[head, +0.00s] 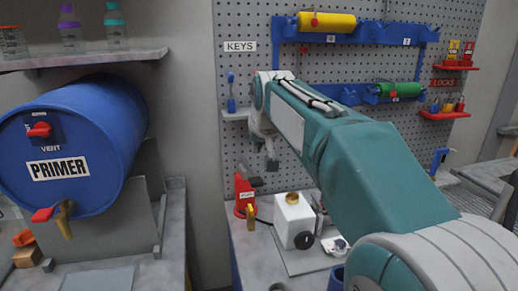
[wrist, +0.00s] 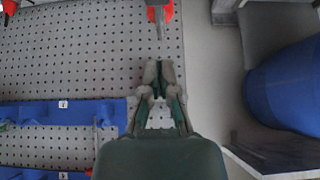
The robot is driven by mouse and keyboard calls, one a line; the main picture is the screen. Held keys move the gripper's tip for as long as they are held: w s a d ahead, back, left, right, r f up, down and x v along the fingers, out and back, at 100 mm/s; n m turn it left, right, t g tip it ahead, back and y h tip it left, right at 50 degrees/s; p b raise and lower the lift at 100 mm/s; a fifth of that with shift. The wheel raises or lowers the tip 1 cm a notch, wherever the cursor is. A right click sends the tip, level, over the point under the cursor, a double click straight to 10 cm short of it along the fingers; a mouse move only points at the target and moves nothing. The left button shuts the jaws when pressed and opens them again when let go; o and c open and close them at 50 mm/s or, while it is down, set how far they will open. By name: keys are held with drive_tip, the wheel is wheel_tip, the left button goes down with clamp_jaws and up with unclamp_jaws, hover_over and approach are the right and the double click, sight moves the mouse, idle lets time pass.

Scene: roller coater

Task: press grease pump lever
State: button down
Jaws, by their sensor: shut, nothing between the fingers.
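A red device (head: 244,195) with a small white label stands at the back of the bench, against the pegboard. Beside it is a white box (head: 292,220) with a gold cap and a black knob. I cannot tell surely which is the grease pump. In the wrist view a grey bar (wrist: 157,20), possibly the lever, sticks out in front of a red part (wrist: 169,10). My gripper (head: 270,165) is above and right of the red device. In the wrist view my gripper (wrist: 158,66) is shut and empty, its tips just short of the bar's end; contact is unclear.
A blue PRIMER barrel (head: 75,145) lies in a grey stand at left. Blue racks (head: 350,92) with yellow and green rollers hang on the pegboard (head: 235,130). Red lock shelves (head: 455,66) are at right.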

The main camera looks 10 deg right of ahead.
hover_over(254, 178)
drive_tip(key=s, duration=0.1)
wheel_tip(254, 178, down, 6)
drive_tip(key=shift+s+r, duration=0.1)
drive_tip(key=shift+r, duration=0.1)
drive_tip(key=shift+s+f, duration=0.2)
drive_tip(key=shift+f, duration=0.4)
drive_tip(key=shift+s+f, duration=0.15)
drive_tip(key=shift+f, duration=1.05)
